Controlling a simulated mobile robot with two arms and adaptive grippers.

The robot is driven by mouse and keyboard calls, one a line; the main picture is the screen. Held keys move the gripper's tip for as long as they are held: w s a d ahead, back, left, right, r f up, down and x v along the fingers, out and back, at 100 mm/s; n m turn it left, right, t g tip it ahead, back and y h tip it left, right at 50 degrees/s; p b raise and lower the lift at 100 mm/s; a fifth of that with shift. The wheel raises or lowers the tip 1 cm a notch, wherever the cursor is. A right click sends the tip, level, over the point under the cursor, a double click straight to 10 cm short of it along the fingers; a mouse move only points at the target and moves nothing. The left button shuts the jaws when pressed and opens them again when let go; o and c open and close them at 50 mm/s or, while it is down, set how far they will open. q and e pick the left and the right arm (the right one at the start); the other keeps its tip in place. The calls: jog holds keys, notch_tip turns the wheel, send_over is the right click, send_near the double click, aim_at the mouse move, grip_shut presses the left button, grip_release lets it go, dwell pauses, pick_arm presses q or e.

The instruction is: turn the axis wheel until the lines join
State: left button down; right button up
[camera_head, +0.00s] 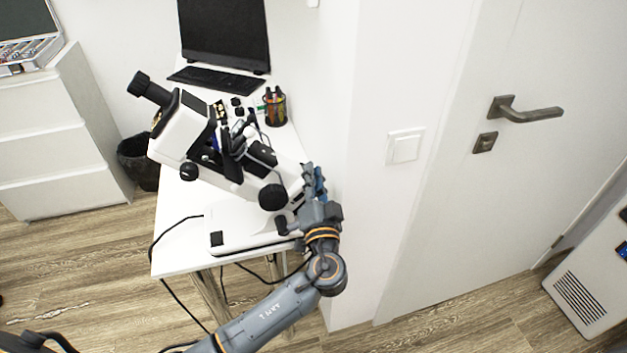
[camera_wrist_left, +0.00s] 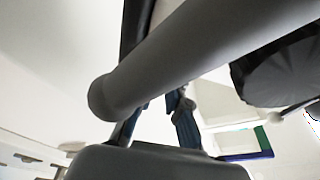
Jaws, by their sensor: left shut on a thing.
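The white and black eye instrument (camera_head: 175,135) stands on the white table, with an eyepiece at its upper left and round black knobs on its side. My left gripper (camera_head: 314,182) is at the instrument's right end, its fingers upright against it. It is shut on a part there, apparently the axis wheel, which the fingers and the instrument mostly hide. In the left wrist view a thick grey bar crosses in front of my left gripper (camera_wrist_left: 155,125) and covers much of the grip. The lines cannot be seen in either view. My right gripper is not in view.
A monitor (camera_head: 225,35), a keyboard (camera_head: 217,81) and a pen holder (camera_head: 275,108) are at the table's back. The wall with a light switch (camera_head: 404,147) stands close on the right. A black cable hangs off the table's left edge.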

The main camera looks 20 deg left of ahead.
pick_arm(q)
jog(key=c, duration=1.3)
grip_release()
jog(key=v, duration=1.2)
jog(key=shift+r, duration=0.1)
